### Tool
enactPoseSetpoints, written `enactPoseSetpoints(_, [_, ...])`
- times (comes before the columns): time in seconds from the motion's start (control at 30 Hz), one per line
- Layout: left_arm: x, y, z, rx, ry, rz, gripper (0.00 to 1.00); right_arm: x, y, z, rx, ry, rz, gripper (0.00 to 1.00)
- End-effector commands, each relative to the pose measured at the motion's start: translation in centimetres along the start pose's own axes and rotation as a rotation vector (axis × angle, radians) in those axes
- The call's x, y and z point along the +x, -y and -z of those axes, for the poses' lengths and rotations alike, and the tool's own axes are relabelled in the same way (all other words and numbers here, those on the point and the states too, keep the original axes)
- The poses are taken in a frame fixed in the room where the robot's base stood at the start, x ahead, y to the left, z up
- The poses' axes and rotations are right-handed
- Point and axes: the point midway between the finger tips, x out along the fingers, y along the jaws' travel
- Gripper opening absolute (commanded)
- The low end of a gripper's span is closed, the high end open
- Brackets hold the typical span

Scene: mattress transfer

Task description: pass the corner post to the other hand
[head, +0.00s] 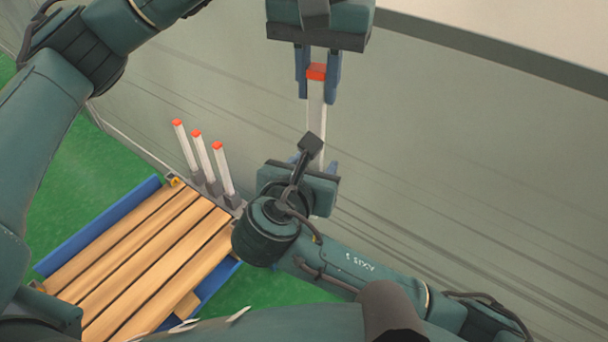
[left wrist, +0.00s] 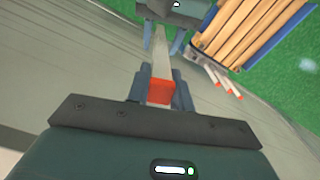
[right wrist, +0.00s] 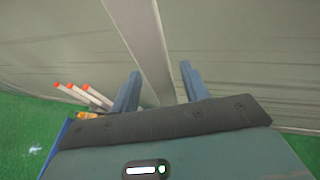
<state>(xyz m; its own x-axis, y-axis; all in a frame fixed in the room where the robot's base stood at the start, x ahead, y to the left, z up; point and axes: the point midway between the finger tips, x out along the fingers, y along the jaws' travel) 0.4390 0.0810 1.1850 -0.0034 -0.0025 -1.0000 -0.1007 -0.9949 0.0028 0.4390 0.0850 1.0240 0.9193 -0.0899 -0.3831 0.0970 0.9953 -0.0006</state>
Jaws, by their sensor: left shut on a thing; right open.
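The corner post (head: 315,105) is a pale bar with an orange-red end, hanging roughly upright in the head view. My left gripper (head: 317,72) is shut on it at the orange end, which also shows between the fingers in the left wrist view (left wrist: 159,91). My right gripper (head: 326,168) is lower on the same post, its near parts hiding the post's lower end in the head view. In the right wrist view, the post (right wrist: 147,45) passes between the spread fingers of the right gripper (right wrist: 161,88), with gaps on both sides.
Three similar posts with orange tips (head: 201,150) stand at the end of a slatted wooden pallet (head: 150,255) with blue side rails (head: 105,225), on green floor. A large grey-green panel (head: 440,150) with a pale top lies behind both grippers.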

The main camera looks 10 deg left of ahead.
Motion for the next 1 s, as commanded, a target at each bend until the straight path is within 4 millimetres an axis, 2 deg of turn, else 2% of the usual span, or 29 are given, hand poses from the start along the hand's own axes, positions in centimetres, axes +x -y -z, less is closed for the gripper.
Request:
enactPoseSetpoints(0.2, [0.0, 0.0, 0.0, 0.000, -0.001, 0.000, 0.00, 1.5, 0.0, 0.0, 0.000, 0.000, 0.000, 0.46])
enactPoseSetpoints(0.47, [-0.1, 0.0, 0.0, 0.000, -0.001, 0.000, 0.00, 1.6, 0.0, 0.0, 0.000, 0.000, 0.000, 0.46])
enactPoseSetpoints(1.0, [-0.1, -0.1, 0.0, 0.001, -0.001, -0.002, 0.00, 1.5, 0.0, 0.0, 0.001, 0.000, -0.002, 0.02])
